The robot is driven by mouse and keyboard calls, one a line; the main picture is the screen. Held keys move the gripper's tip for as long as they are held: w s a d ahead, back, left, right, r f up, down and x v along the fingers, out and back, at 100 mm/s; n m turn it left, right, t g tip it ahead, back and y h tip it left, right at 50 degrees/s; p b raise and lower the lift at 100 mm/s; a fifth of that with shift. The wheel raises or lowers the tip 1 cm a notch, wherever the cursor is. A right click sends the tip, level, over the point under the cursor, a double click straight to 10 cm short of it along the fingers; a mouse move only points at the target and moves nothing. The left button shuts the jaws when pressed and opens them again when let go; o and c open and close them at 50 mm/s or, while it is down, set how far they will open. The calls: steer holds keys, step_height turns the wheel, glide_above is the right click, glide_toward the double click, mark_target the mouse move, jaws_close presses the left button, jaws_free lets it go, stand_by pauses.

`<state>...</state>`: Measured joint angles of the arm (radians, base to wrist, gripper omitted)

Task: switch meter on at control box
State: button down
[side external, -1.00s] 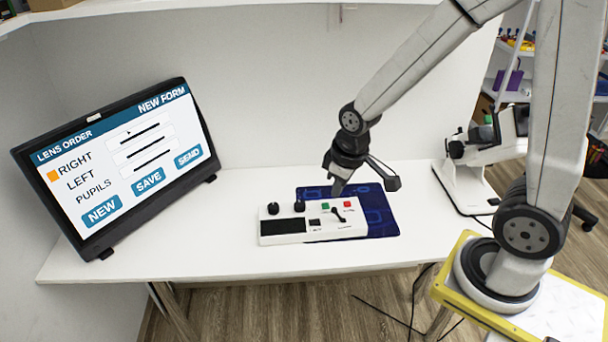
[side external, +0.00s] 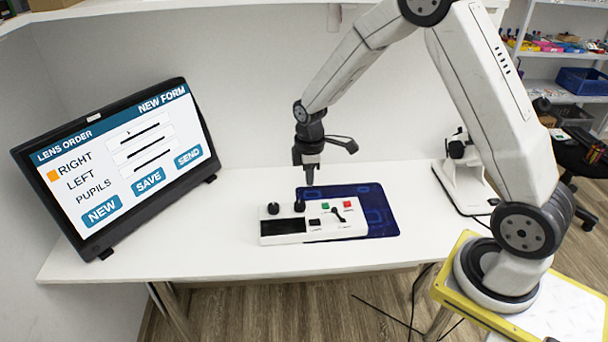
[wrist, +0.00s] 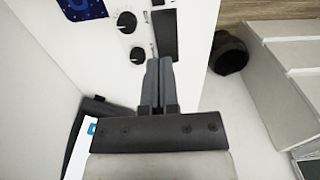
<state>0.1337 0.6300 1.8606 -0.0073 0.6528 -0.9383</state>
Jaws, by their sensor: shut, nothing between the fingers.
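The control box (side external: 330,231) is white and lies on the table, partly on a dark blue mat (side external: 378,216). It has two black knobs, a dark display panel (side external: 284,226), a green button (side external: 325,206), a red button (side external: 348,205), a small black switch (side external: 314,222) and a small black lever (side external: 338,215). My gripper (side external: 308,182) is shut and empty, pointing down above the box's back edge near the right knob (side external: 299,205). In the wrist view my shut fingers (wrist: 159,82) appear beside the display panel (wrist: 165,34) and the two knobs; the buttons are out of view there.
A monitor (side external: 122,165) showing a lens order form stands at the left of the table (side external: 200,255). A white device (side external: 462,175) stands at the right. The table between monitor and box is clear.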

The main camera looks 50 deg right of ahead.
mark_target(314, 222)
steer(key=shift+f, duration=0.1)
stand_by(0.4)
steer(key=shift+f, duration=6.9)
steer(key=shift+f, duration=0.2)
steer(key=shift+s+d+r, duration=0.1)
steer(key=shift+d, duration=0.05)
steer(key=shift+s+d+r, duration=0.25)
steer(key=shift+s+d, duration=0.1)
steer(key=shift+d, duration=0.05)
steer(key=shift+r, duration=0.2)
step_height(314, 222, up, 14)
steer(key=w+a, duration=0.1)
steer(key=shift+w+a+f, duration=0.25)
steer(key=shift+w+a, duration=0.05)
